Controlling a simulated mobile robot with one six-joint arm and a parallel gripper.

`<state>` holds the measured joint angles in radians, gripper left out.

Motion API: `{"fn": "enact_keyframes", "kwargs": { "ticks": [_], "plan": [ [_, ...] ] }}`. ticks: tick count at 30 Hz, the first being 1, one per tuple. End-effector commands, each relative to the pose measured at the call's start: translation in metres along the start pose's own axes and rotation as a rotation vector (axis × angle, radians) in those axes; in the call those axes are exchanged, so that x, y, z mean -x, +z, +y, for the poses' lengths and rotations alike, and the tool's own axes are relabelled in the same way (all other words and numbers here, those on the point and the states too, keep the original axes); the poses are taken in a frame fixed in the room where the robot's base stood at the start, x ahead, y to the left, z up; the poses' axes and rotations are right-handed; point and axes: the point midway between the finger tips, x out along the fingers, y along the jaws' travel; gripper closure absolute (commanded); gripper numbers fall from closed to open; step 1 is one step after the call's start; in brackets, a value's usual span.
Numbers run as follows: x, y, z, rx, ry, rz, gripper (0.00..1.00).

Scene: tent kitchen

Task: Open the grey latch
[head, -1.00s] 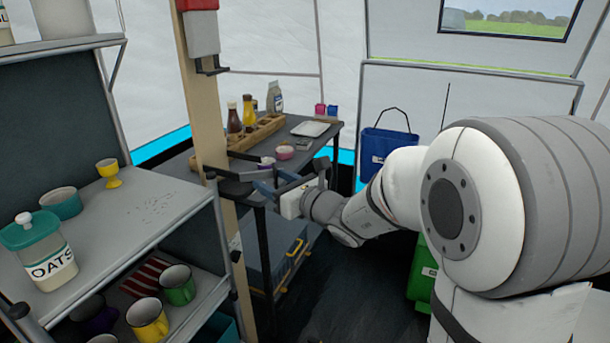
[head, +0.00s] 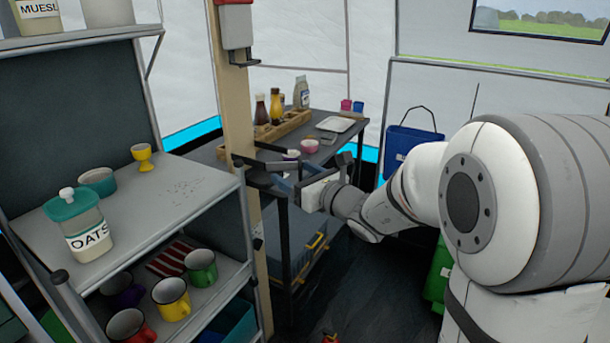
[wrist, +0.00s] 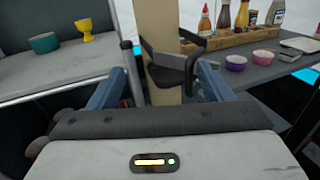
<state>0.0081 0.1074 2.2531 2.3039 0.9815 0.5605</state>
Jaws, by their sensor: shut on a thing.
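The grey latch (head: 259,179) is a dark grey piece on the upright wooden post (head: 236,110). In the wrist view the latch (wrist: 170,72) stands out in front of the post, with a dark loop on its right side. My gripper (head: 281,184) reaches it from the right in the head view. In the wrist view the blue-grey fingers of my gripper (wrist: 165,78) are on both sides of the latch, shut on it. The exact contact at the fingertips is hard to see.
Left of the post a grey shelf (head: 185,205) holds an oats jar (head: 86,228), a teal bowl, a yellow egg cup and mugs. Behind the post a dark table (head: 345,132) carries bottles in a wooden rack (head: 285,128), bowls and a tray. A blue bucket (head: 400,145) hangs behind my arm.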

Motion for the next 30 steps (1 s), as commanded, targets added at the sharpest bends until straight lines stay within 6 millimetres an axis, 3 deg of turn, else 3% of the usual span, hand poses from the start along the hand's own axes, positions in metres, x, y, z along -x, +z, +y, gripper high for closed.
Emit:
{"fn": "enact_keyframes", "kwargs": {
  "ticks": [1, 15, 18, 20, 24, 30],
  "plan": [
    [-0.004, 0.005, 0.008, 0.012, 0.024, -0.012, 0.46],
    [-0.003, 0.005, 0.006, 0.012, 0.02, -0.012, 0.52],
    [-0.003, 0.004, 0.007, 0.009, 0.013, -0.007, 0.44],
    [0.0, 0.004, 0.006, 0.009, 0.01, -0.007, 0.48],
    [0.01, 0.004, 0.009, 0.008, 0.009, -0.007, 0.69],
    [0.024, 0.002, 0.013, 0.005, 0.003, -0.006, 0.69]
  ]
}}
